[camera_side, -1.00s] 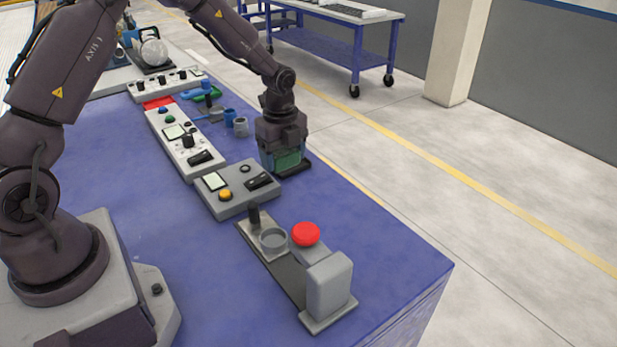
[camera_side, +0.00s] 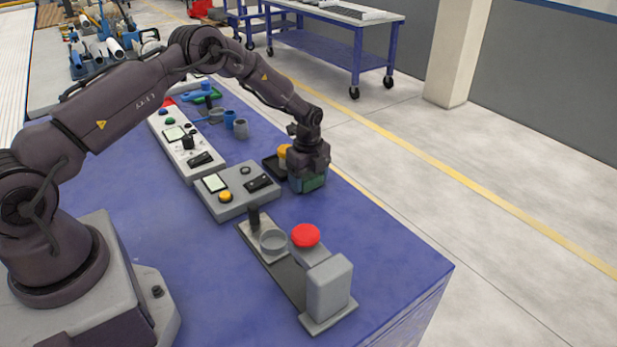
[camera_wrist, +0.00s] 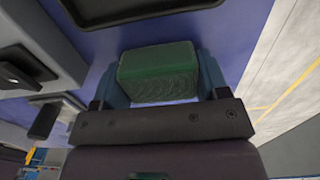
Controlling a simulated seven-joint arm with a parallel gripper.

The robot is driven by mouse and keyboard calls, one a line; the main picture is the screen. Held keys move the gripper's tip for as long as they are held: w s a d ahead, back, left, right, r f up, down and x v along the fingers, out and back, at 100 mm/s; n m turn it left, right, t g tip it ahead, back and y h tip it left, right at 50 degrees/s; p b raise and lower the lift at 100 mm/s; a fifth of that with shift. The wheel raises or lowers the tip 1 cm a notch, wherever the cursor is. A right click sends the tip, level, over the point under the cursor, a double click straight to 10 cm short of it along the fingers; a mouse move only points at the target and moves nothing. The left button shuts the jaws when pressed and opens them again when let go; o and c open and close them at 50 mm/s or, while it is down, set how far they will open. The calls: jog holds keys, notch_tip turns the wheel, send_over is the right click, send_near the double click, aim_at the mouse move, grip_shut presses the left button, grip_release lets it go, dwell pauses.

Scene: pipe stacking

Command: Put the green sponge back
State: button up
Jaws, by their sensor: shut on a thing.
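The green sponge (camera_side: 311,184) is held in my gripper (camera_side: 308,178) close to the right edge of the blue table. In the wrist view the green sponge (camera_wrist: 158,72) is a block between the two blue fingers of my gripper (camera_wrist: 162,80), which are shut on it. A black tray (camera_side: 273,166) lies just left of and behind my gripper, with a yellow-orange thing (camera_side: 284,156) in or over it, partly hidden by the gripper. A dark flat piece, perhaps the tray (camera_wrist: 130,8), shows at the top of the wrist view.
A grey control box (camera_side: 238,192) with a yellow button stands left of the gripper. A red button (camera_side: 305,235) and a grey block (camera_side: 329,287) stand nearer the front. Blue and grey cups (camera_side: 240,128) stand farther back. The table's front right is clear.

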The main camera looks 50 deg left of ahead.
jog(key=shift+f, duration=0.1)
jog(key=o, duration=1)
